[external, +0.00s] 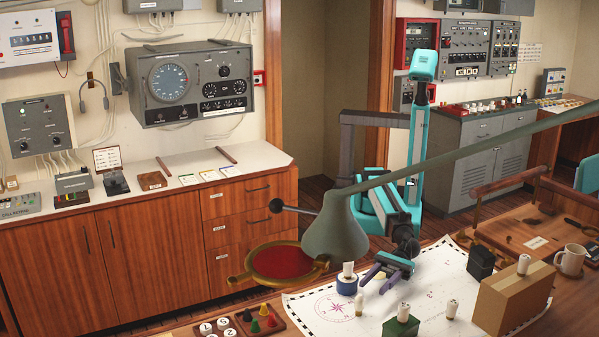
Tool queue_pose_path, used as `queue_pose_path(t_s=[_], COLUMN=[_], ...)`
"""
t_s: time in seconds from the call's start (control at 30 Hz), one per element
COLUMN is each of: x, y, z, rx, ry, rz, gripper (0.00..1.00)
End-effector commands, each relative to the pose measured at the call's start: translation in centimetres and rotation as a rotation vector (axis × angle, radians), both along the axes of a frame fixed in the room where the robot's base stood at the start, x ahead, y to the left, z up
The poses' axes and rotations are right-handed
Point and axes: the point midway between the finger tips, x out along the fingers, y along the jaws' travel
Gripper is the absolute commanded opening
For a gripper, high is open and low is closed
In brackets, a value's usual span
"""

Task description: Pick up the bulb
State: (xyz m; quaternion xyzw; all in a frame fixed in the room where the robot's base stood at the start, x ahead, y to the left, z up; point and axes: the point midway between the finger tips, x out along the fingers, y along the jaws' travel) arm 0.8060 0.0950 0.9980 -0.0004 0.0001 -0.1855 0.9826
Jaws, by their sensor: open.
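Several small pale, bulb-like pieces stand on and around the chart (330,310), and I cannot tell for sure which is the bulb. A small one with a yellowish tint (359,304) stands on the chart just below my gripper (372,288) in the picture. Another (348,270) is on a blue round holder (346,286), left of my gripper. Others are on a green block (401,327), on the chart at right (452,308) and on a cardboard box (523,264). My gripper is open, its purple fingers pointing down-left over the chart, with nothing visible between them.
A grey-green lamp shade (335,230) and its long arm (470,152) hang in front of my arm. A red round pad in a brass ring (282,263) lies left. A black block (481,262) and a mug (571,260) stand right. A tray of coloured pieces (258,330) is front left.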

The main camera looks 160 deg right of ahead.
Motion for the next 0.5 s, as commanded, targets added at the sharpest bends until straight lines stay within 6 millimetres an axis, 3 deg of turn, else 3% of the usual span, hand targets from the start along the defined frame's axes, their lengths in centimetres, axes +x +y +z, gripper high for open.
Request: queue_pose_path(t_s=[0.2,0.5], x=[1.02,1.02], y=[-0.35,-0.38], z=[0.02,0.01], rx=[0.000,0.001], ry=[0.000,0.000], rz=[0.000,0.000], gripper=[0.44,0.44])
